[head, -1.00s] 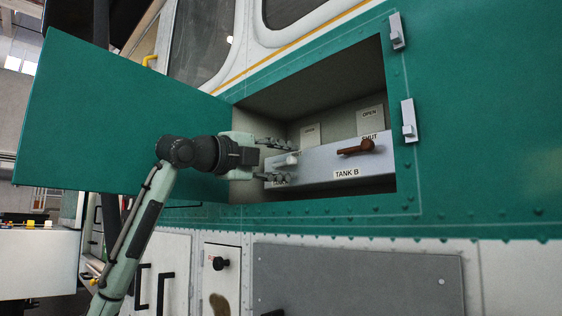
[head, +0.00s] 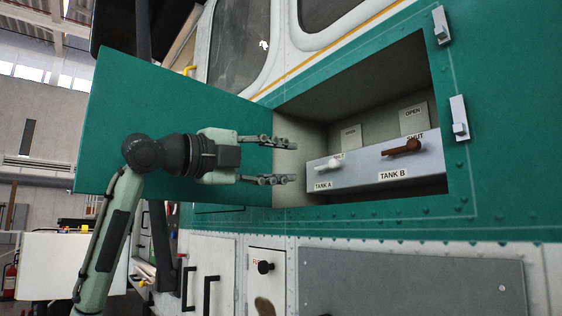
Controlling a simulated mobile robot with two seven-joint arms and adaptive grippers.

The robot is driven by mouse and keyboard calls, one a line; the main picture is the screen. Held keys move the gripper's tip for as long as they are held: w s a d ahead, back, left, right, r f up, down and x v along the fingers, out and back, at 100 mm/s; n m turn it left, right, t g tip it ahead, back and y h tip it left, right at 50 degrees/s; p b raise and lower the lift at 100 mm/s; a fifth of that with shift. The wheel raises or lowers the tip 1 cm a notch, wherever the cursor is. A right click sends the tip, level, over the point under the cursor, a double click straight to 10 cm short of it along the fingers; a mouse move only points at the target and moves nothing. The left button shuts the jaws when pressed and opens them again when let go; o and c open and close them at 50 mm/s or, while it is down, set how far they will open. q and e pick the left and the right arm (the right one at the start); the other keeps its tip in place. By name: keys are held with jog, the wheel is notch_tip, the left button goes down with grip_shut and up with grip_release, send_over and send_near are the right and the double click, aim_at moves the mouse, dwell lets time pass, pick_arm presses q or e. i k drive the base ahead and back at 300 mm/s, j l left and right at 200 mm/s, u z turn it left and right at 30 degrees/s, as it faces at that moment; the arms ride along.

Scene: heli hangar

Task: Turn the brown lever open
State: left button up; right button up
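The brown lever (head: 401,148) sits on a grey panel (head: 350,177) inside an open recess, above the label "TANK B". It lies roughly level, near the word SHUT, with a plate reading OPEN (head: 414,118) above it. A white lever (head: 336,161) is to its left, above the label "TANK A". My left gripper (head: 294,161) is open and empty at the left edge of the recess, left of the white lever and apart from both levers. My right gripper is not in view.
The green hatch door (head: 170,120) stands open on the left, behind my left arm. Two latches (head: 459,118) (head: 441,25) stick out at the right edge of the opening. Below are black handles (head: 210,293), a black knob (head: 264,267) and a grey plate (head: 410,282).

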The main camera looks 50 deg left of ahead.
aim_at(414, 145)
jog(key=k+l, duration=0.35)
jog(key=l, duration=0.15)
jog(key=k+l, duration=0.35)
jog(key=l, duration=0.2)
